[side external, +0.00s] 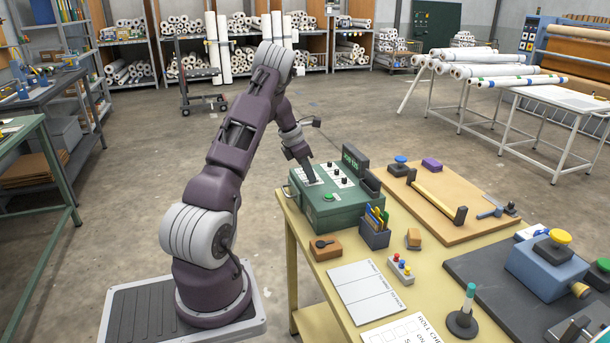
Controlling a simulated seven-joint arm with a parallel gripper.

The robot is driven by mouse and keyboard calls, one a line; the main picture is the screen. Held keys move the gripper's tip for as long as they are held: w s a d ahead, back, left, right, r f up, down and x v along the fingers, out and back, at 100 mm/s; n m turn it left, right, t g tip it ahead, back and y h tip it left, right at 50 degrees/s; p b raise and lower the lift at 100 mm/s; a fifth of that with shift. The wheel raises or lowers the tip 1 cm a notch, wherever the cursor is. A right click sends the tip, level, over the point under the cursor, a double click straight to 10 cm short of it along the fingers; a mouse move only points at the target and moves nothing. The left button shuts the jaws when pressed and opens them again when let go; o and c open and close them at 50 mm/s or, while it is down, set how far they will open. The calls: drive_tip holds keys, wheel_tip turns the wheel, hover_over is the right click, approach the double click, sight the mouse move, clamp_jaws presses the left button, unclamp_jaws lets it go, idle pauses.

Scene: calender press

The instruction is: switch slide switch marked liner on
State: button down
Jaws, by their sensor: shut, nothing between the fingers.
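The switch marked liner cannot be picked out, because the labels are too small to read and my gripper covers part of the panel.
A green display (355,158) rises at the box's back edge. A pen holder (375,237) and an orange-brown block with a black knob (325,247) stand close in front. A board with a long handle (438,197) lies to the right.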

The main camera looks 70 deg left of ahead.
sight(301, 184)
drive_tip(key=s, duration=0.4)
drive_tip(key=v, duration=1)
